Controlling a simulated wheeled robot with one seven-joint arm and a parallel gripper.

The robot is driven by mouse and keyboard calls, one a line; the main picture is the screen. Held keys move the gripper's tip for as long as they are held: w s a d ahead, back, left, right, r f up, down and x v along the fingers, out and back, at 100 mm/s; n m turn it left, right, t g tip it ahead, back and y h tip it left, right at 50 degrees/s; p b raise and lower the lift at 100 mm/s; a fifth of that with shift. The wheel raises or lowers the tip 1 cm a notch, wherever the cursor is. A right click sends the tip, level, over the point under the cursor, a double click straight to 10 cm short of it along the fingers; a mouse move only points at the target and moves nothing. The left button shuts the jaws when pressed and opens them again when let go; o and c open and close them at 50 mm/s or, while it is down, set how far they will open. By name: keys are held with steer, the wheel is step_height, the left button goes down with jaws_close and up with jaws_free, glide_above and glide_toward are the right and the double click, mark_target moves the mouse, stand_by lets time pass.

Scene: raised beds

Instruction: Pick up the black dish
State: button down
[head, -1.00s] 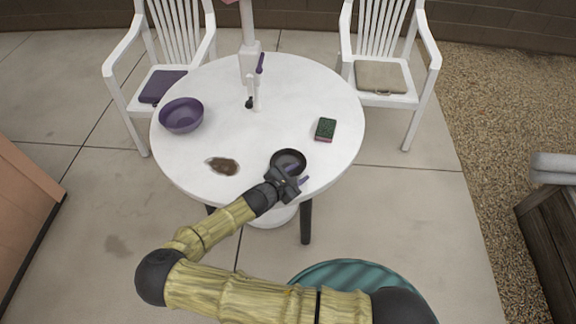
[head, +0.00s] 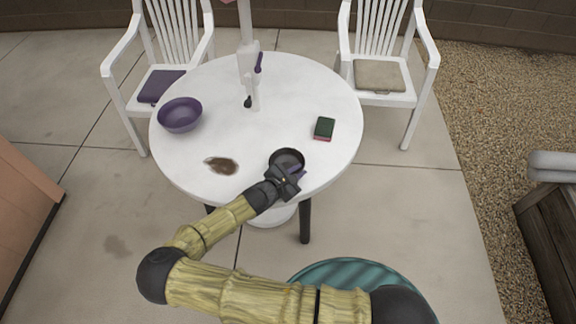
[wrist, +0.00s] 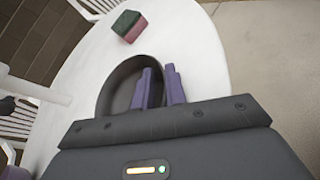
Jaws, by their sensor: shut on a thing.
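The black dish (head: 286,156) is a small round bowl near the front edge of the white round table (head: 205,95). In the wrist view the dish (wrist: 118,84) lies just beyond my gripper, its inside facing up. My gripper (head: 296,170) is at the dish's near right rim. In the wrist view its two purple fingers (wrist: 162,86) are close together, one over the inside of the dish and one outside, shut on the rim. The dish looks level and at the tabletop; I cannot see any gap under it.
A green and red sponge (head: 324,128) lies right of the dish. A purple bowl (head: 180,115) stands at the left edge. A white post (head: 248,62) rises at the back. Two white chairs stand behind.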

steer(key=shift+f, duration=0.1)
step_height(320, 180, up, 28)
steer(key=p, duration=0.1)
stand_by(0.5)
steer(key=shift+f, duration=0.1)
stand_by(0.4)
